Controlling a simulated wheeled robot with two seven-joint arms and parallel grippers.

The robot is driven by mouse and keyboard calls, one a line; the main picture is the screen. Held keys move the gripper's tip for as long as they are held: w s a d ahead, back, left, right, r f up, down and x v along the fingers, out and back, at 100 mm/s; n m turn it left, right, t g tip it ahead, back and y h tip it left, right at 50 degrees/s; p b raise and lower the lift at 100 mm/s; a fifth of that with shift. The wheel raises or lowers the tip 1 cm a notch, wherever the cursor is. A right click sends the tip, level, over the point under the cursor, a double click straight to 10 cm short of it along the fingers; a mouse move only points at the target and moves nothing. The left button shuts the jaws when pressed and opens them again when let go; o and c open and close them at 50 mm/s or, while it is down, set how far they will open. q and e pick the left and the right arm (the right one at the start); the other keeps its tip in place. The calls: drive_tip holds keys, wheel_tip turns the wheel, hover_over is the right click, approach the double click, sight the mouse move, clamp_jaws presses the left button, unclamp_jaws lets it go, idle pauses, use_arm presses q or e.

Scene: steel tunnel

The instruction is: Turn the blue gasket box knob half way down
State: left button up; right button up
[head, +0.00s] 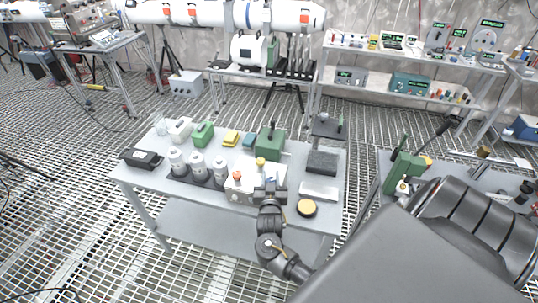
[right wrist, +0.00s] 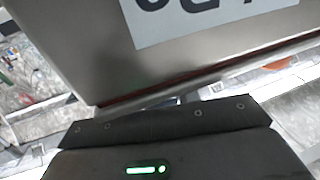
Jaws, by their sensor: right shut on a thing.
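The gasket box is a pale grey box (head: 238,196) near the front of the middle table, with an orange knob (head: 238,176) on its top. In the right wrist view its grey side with a white printed label (right wrist: 215,18) fills the upper part. My right gripper (head: 269,186) reaches in from the front against the box's right end, shut on the small blue knob there. The gripper mostly hides the knob, so its angle cannot be read. The fingertips do not show in the right wrist view. My left gripper is not in view.
Several grey-white canisters (head: 198,164) stand left of the box. A green device (head: 270,142) stands behind it. A white block (head: 319,191) and a round yellow-topped tin (head: 307,208) lie to the right. A black case (head: 141,159) sits at the table's left end.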

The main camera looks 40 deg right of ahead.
drive_tip(key=shift+d+m+g+h+b, duration=0.1)
drive_tip(key=shift+m+g+h+b, duration=0.45)
drive_tip(key=shift+m+g+h, duration=0.5)
drive_tip(key=shift+s+d+m+g+h, duration=0.15)
drive_tip(key=shift+m+g+h, duration=0.35)
drive_tip(key=shift+g, duration=0.25)
drive_tip(key=shift+r+b, duration=0.15)
drive_tip(key=shift+b, duration=0.15)
drive_tip(key=o, duration=1)
